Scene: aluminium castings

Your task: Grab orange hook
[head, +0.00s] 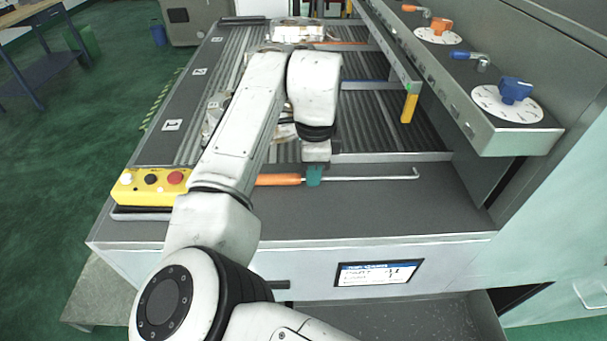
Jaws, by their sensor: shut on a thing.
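The orange hook is a long thin metal rod with an orange handle (277,180) at its left end and a small bent tip at its right end. It lies crosswise along the dark front ledge of the machine in the head view. My gripper (314,176) has its teal fingers down around the rod, just right of the orange handle, and is shut on it. The exact contact is small in this view. My white arm comes from the bottom left and hides part of the ledge.
A yellow button box (150,187) stands at the ledge's left end. Ribbed panels (385,130) with metal castings (298,31) lie behind. A yellow-tipped bar (409,107) hangs on the right, below a panel with a blue knob (515,90). The ledge (400,212) in front is clear.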

